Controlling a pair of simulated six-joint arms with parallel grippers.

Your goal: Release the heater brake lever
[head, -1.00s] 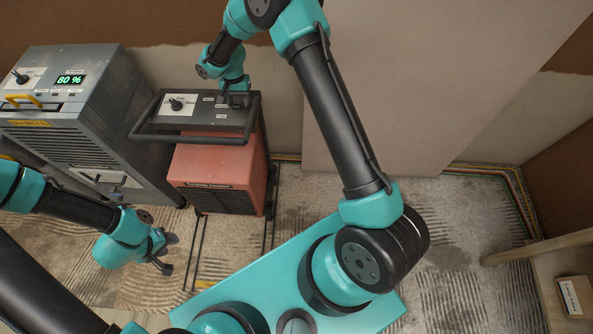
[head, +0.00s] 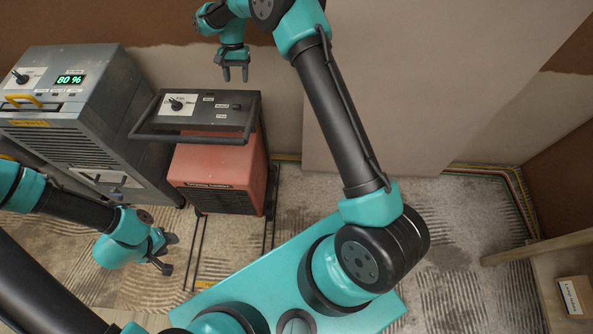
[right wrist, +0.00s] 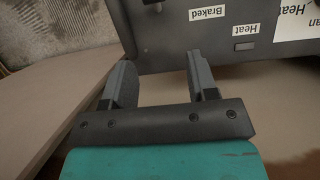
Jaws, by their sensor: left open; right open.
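The heater (head: 212,168) is a red box with a dark panel (head: 190,121) on top and a black bar around its front. A small dark part (head: 237,106), apparently the brake lever, is on the panel's right side; its position is too small to tell. My right gripper (head: 235,77) is open and empty above and behind the panel. In the right wrist view, its fingers (right wrist: 160,70) are apart, near the panel edge, with a "Braked" label (right wrist: 207,14) beyond. A dark part (right wrist: 152,5) is cut off at the top. My left gripper (head: 169,254) is open and empty, low over the floor.
A grey machine (head: 85,120) with a green "80 %" display stands left of the heater. A pale board (head: 430,80) leans at the back wall to the right. A wooden bench (head: 555,260) with a small box (head: 575,297) is at the far right.

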